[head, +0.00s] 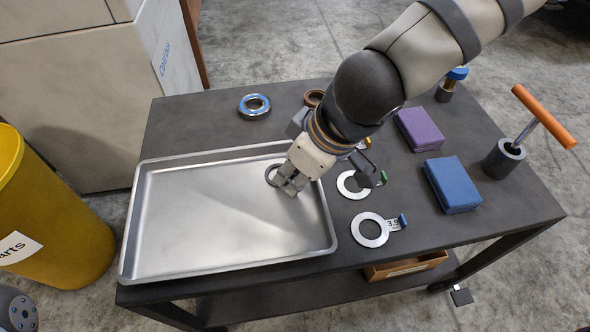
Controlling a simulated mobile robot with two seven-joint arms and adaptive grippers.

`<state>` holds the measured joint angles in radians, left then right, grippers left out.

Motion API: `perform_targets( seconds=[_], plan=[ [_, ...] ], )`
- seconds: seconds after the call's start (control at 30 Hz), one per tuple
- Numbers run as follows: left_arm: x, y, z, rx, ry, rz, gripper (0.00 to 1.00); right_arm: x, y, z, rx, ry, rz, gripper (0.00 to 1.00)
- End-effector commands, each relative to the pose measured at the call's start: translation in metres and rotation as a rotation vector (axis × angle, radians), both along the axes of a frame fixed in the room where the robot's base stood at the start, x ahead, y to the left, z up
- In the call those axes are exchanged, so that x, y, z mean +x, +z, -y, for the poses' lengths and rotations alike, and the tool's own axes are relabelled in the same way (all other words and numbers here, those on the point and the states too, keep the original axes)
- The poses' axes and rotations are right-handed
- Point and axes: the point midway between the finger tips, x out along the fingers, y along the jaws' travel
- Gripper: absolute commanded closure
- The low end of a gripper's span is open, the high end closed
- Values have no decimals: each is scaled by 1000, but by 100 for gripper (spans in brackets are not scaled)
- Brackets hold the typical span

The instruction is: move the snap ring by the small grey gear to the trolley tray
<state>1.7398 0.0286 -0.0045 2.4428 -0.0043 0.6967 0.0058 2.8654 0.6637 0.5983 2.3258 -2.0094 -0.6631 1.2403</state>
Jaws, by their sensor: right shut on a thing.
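The trolley tray (215,225) is a wide, shallow silver metal tray on the left of the dark trolley top. My right gripper (287,186) points down over the right part of the tray, inside its rim. It is shut on the snap ring (269,174), a thin grey ring that shows at the left of the fingertips, partly hidden by them. I cannot tell whether the ring touches the tray floor. The tray holds nothing else that I see. The small grey gear is not in view. My left gripper is not in view.
Right of the tray lie two flat rings with tags (369,230), a purple block (420,129), a blue block (452,184) and an orange-handled tool (541,117). A blue-and-silver bearing (254,105) lies behind the tray. A yellow bin (55,225) stands at the left.

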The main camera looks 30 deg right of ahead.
Motion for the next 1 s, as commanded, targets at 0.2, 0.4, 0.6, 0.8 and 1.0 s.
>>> perform_targets(
  seconds=[0.2, 0.4, 0.6, 0.8, 1.0],
  plan=[
    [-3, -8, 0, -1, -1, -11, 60, -1, -10, 0, -1, 0, -5, 100],
    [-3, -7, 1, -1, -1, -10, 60, -2, -10, 1, -3, -1, -10, 61],
    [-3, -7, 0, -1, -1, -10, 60, -3, -10, 1, -4, -2, -11, 61],
    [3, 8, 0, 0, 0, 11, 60, -4, 16, 3, -2, -4, -1, 61],
    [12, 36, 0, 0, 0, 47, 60, -24, 75, 13, 3, -4, 4, 61]
  ],
)
